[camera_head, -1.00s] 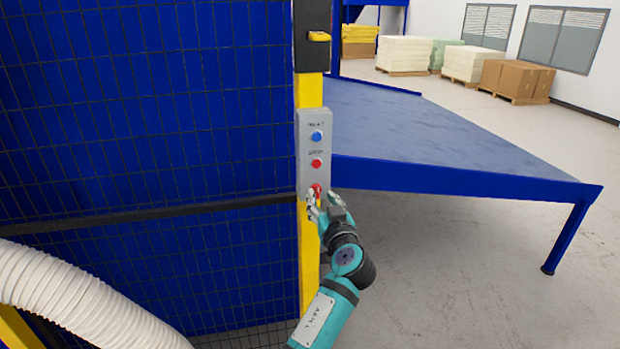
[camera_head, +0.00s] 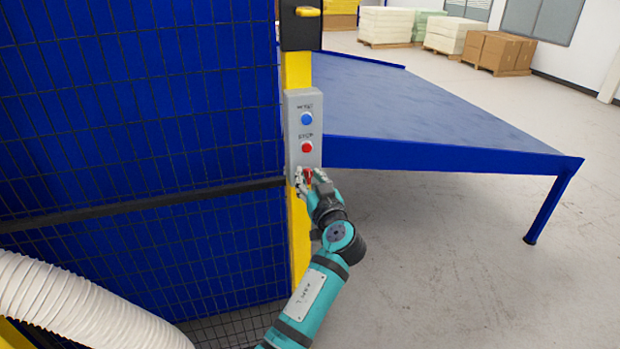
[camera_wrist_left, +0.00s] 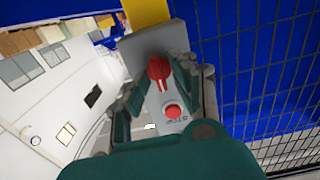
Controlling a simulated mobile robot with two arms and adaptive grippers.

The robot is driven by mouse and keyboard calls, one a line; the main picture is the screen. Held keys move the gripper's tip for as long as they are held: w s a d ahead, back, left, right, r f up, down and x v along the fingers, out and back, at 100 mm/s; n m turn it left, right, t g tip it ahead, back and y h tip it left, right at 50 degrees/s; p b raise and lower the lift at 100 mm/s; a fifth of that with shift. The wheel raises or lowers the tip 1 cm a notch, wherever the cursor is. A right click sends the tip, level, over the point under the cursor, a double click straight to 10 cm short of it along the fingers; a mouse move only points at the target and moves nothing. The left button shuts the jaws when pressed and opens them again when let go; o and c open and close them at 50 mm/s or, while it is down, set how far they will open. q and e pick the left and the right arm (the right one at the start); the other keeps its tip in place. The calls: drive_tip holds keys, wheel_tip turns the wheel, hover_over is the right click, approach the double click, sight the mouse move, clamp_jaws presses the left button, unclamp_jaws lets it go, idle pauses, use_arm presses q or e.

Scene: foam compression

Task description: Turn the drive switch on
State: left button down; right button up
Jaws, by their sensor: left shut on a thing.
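A grey control box (camera_head: 292,135) is fixed to a yellow post, with a blue button (camera_head: 306,119) at the top and a red button (camera_head: 307,147) below it. The red rotary drive switch (camera_head: 308,174) is at the box's lower end, partly hidden by my fingers. In the left wrist view the red switch knob (camera_wrist_left: 158,72) shows between the fingers, with the red button (camera_wrist_left: 172,110) nearer. My left gripper (camera_head: 310,178) is at the switch, its fingers on either side, shut on it. My right gripper is not in view.
A blue mesh fence (camera_head: 140,120) stands left of the yellow post (camera_head: 298,240). A blue table (camera_head: 420,110) extends to the right behind the box. A white ribbed hose (camera_head: 80,300) lies at the lower left. Pallets of boxes (camera_head: 497,52) stand far back.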

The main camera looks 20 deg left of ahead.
use_arm(q)
drive_tip(key=shift+f+m+b, duration=0.1)
drive_tip(key=shift+m+b, duration=0.65)
drive_tip(key=shift+m, duration=0.25)
drive_tip(key=shift+m+b, duration=0.35)
drive_tip(key=shift+m, duration=1.35)
drive_tip(key=m, duration=0.2)
drive_tip(key=shift+w+m+b, duration=0.1)
drive_tip(key=shift+m+b, duration=0.2)
drive_tip(key=m, duration=0.2)
drive_tip(key=m+p, duration=0.1)
drive_tip(key=m, duration=0.1)
drive_tip(key=shift+r+m, duration=0.2)
drive_tip(key=shift+m, duration=0.1)
drive_tip(key=m+p, duration=0.2)
drive_tip(key=m, duration=0.3)
drive_tip(key=shift+f, duration=0.1)
drive_tip(key=shift+m, duration=0.3)
